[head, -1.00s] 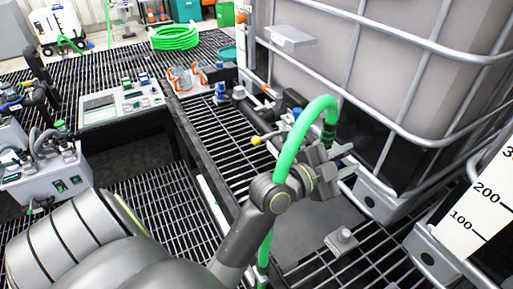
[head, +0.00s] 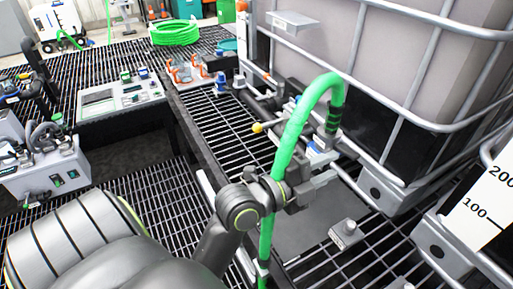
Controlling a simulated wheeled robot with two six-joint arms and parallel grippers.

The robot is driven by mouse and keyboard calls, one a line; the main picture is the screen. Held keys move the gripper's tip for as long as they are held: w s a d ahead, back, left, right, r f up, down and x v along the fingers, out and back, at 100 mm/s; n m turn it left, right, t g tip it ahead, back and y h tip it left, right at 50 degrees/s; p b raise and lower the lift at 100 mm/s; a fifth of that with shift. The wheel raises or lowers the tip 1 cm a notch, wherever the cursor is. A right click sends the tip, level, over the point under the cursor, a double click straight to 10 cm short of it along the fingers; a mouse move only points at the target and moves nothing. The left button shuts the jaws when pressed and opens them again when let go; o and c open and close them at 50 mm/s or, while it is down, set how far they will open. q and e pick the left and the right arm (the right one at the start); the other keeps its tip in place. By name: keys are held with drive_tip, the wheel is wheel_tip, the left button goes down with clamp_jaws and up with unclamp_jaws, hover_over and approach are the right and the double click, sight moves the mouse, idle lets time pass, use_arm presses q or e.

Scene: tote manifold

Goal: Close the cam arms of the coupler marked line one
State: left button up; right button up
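A green hose (head: 291,138) arches up and bends down into a dark fitting (head: 333,118) in front of the caged tank. That fitting appears to be the coupler; its cam arms are too small and partly covered to tell their position, and no line marking is readable. My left gripper (head: 324,168) is just below the fitting, behind the hanging hose. Its fingers look apart, with nothing clearly between them. Whether it touches the coupler cannot be told. My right gripper is not in view.
A yellow-tipped handle (head: 257,127) is left of the hose. The caged tank (head: 400,60) blocks the right. Orange-handled fittings (head: 185,72) and a control panel (head: 122,97) are farther back.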

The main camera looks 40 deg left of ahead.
use_arm(q)
drive_tip(key=p+v, duration=0.6)
drive_tip(key=v, duration=0.4)
drive_tip(key=a+f+n+g+y, duration=0.1)
drive_tip(key=a+f+n+g, duration=0.1)
drive_tip(key=f, duration=0.5)
drive_tip(key=a+f+n+g+y, duration=0.1)
drive_tip(key=a+f+n+g, duration=0.1)
drive_tip(key=f+n, duration=0.3)
drive_tip(key=a+f+n+g+y+p, duration=0.1)
drive_tip(key=a+f+n+g+y, duration=0.1)
drive_tip(key=f, duration=0.7)
drive_tip(key=shift+s+f+n+g, duration=0.15)
drive_tip(key=shift+f+n+g, duration=0.2)
drive_tip(key=shift+n+g, duration=0.3)
drive_tip(key=n+t+h+p, duration=0.35)
drive_tip(key=n+t, duration=0.35)
drive_tip(key=n, duration=1.9)
approach(349, 156)
drive_tip(key=shift+h, duration=0.25)
drive_tip(key=p+x, duration=0.4)
drive_tip(key=x, duration=0.7)
drive_tip(key=shift+w, duration=0.3)
drive_tip(key=shift+w+d, duration=0.2)
drive_tip(key=shift+w, duration=0.4)
